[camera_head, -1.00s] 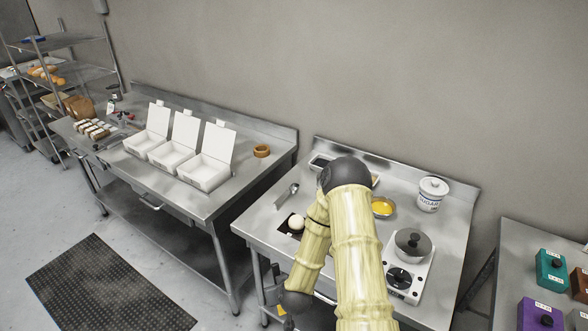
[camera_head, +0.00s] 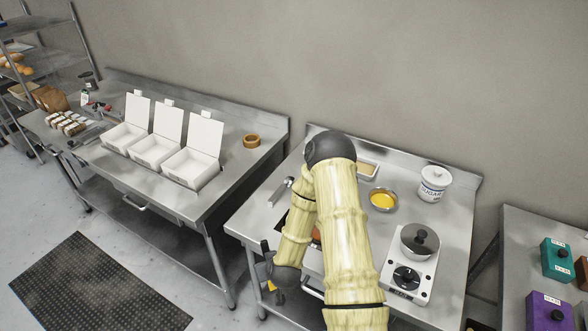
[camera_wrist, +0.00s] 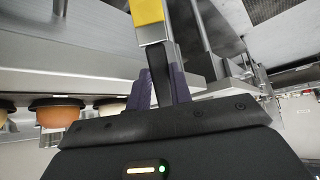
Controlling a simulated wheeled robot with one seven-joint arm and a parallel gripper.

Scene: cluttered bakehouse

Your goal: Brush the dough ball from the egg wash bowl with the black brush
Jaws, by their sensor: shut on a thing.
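My gripper (camera_wrist: 162,88) shows in the wrist view, its purple fingers closed on the dark handle of the black brush (camera_wrist: 161,66). A metal band and a yellow end of the brush stick out beyond the fingers. The egg wash bowl (camera_head: 383,199), a metal bowl of yellow liquid, stands on the right-hand steel table, apart from the brush. The dough ball is hidden behind my arm in the head view. Part of the dark mat (camera_head: 281,219) shows beside the arm.
The right-hand steel table (camera_head: 252,218) also holds a scoop (camera_head: 281,191), a sugar jar (camera_head: 434,184) and a hotplate (camera_head: 408,280) with a lidded pot (camera_head: 420,240). Open white boxes (camera_head: 190,168) stand on the left table. A gap separates the tables.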

